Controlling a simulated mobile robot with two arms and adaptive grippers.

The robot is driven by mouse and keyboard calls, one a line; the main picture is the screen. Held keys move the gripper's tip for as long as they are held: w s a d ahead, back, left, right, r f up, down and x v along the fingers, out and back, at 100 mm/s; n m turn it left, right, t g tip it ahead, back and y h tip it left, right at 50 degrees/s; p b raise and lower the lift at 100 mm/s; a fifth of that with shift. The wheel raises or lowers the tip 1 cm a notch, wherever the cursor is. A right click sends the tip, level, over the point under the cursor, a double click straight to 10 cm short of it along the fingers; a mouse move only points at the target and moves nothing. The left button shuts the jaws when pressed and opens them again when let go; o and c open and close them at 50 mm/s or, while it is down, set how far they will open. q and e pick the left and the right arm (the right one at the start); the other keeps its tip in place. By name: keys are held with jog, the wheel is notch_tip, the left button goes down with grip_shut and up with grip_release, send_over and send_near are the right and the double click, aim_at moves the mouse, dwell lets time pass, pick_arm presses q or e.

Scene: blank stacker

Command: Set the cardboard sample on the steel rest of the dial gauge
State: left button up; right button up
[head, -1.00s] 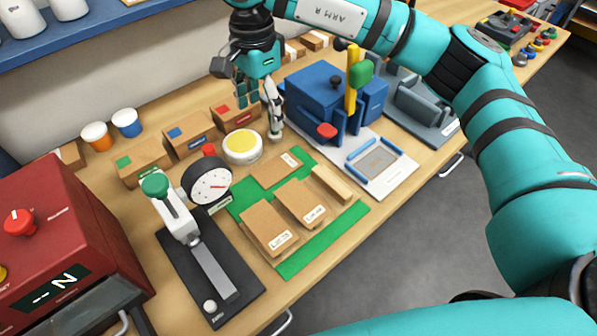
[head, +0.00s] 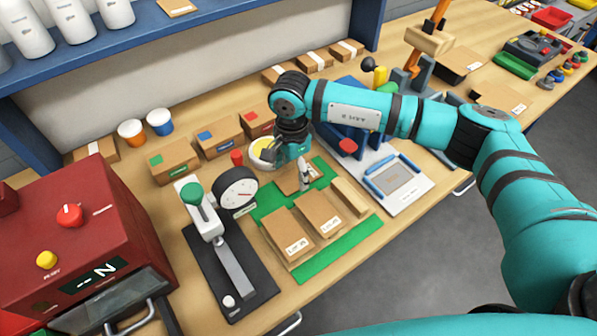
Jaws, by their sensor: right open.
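My right gripper (head: 295,182) is open, pointing down above or at that back sample; contact cannot be told. My left gripper is not in view.
A narrow tan block (head: 350,196) lies at the mat's right. A red machine (head: 75,228) is at left. A blue device (head: 345,138) and white plate (head: 398,183) are at right.

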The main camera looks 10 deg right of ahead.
jog(key=shift+f, duration=0.95)
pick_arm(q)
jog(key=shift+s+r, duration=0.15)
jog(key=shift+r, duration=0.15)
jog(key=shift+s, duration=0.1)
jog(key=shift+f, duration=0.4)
pick_arm(e)
jog(key=shift+f, duration=0.15)
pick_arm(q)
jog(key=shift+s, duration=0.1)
pick_arm(e)
jog(key=c, duration=0.6)
jog(key=shift+o, duration=0.2)
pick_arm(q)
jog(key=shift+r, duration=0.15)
